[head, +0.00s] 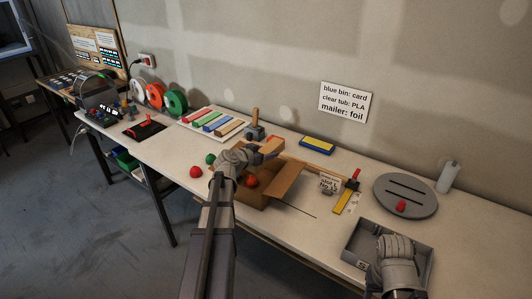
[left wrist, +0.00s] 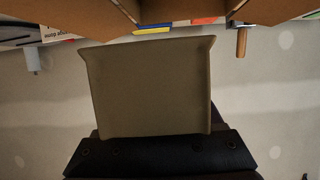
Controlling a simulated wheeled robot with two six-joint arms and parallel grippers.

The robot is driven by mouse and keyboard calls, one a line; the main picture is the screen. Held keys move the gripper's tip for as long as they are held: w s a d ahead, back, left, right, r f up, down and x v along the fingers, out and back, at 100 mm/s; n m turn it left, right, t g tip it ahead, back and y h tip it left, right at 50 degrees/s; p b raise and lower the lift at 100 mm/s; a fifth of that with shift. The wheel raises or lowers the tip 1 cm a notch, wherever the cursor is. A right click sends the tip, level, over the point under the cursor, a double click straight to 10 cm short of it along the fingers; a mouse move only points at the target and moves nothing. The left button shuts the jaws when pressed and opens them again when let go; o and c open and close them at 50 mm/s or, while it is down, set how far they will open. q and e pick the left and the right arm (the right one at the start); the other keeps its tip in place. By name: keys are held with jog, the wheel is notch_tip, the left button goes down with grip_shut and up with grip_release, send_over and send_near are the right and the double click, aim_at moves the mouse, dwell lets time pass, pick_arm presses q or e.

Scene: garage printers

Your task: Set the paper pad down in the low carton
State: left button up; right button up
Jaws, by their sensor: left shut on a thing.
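The low carton (head: 262,198) is a brown cardboard box with its flaps folded out, on the bench in the middle of the head view. My left gripper (head: 257,154) is over its back left side. It is shut on what seems to be the paper pad (head: 272,147), a tan block at its fingertips, above the carton. In the left wrist view a plain olive-tan panel (left wrist: 150,90) fills the middle; I cannot tell whether it is pad or finger. Carton flaps (left wrist: 70,14) show along its top. My right gripper (head: 395,248) is over the grey tray; its fingers are unclear.
A red ball (head: 251,181) shows in the carton's opening. Red (head: 196,172) and green (head: 210,159) balls lie left of it. A yellow-and-blue block (head: 317,145) lies behind. The grey tray (head: 352,240) and a round grey plate (head: 405,188) stand on the right.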

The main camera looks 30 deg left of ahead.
aim_at(254, 172)
pick_arm(q)
notch_tip(254, 172, down, 7)
jog(key=b, duration=0.6)
jog(key=o, duration=1.4)
jog(key=shift+c, duration=0.2)
jog(key=p+v, duration=0.2)
jog(key=v, duration=0.6)
jog(key=shift+f+p, duration=0.1)
jog(key=shift+p, duration=0.2)
jog(key=shift+w, duration=0.1)
jog(key=shift+f, duration=0.1)
